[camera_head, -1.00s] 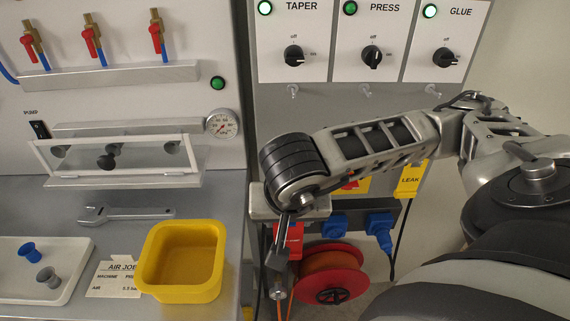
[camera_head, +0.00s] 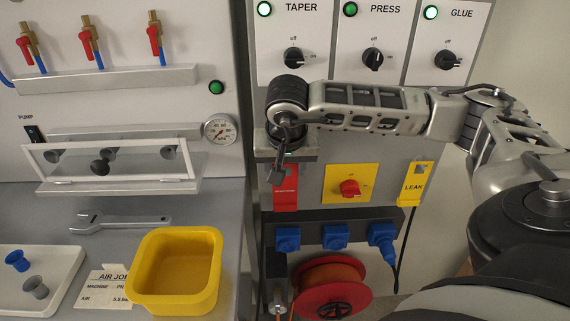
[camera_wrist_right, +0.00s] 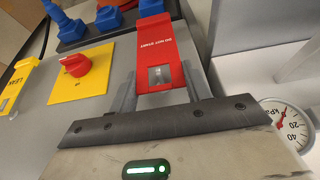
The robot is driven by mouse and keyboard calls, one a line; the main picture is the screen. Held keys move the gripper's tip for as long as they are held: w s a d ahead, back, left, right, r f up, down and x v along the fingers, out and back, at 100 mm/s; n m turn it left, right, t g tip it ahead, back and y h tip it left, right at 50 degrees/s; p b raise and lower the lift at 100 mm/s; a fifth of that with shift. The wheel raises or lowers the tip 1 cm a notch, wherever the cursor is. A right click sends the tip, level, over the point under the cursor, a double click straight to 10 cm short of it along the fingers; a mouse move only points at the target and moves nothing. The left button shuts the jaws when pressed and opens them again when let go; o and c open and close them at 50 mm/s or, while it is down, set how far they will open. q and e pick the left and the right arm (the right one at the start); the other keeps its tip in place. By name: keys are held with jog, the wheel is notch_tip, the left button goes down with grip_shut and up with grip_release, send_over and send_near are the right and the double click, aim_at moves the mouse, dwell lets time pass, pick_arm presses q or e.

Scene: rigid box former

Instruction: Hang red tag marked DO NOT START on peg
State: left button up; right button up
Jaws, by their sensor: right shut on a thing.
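The red tag (camera_head: 286,193) hangs below my right gripper (camera_head: 280,168) in the head view, in front of the grey cabinet and left of the red rotary switch (camera_head: 349,188). In the right wrist view the tag (camera_wrist_right: 155,40) shows white DO NOT START lettering and a pale hole patch near its gripped end. My right gripper (camera_wrist_right: 160,88) is shut on it, one finger along each side. The clear pegs under the knobs are hidden behind my right arm in the head view. My left gripper is out of view.
A yellow LEAK tag (camera_head: 413,185) hangs to the right. Below are blue plugs (camera_head: 335,236) and an orange cable reel (camera_head: 330,285). At left are a yellow bin (camera_head: 177,300), a wrench (camera_head: 120,222) and a gauge (camera_head: 220,130). Panel knobs (camera_head: 372,59) are above my arm.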

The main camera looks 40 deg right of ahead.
jog(key=shift+w+d+f, duration=0.25)
jog(key=shift+w+d, duration=0.05)
jog(key=shift+w, duration=0.05)
jog(key=shift+w+d+f, duration=0.15)
jog(key=shift+f, duration=0.15)
jog(key=shift+f, duration=0.2)
jog(key=o, duration=1.2)
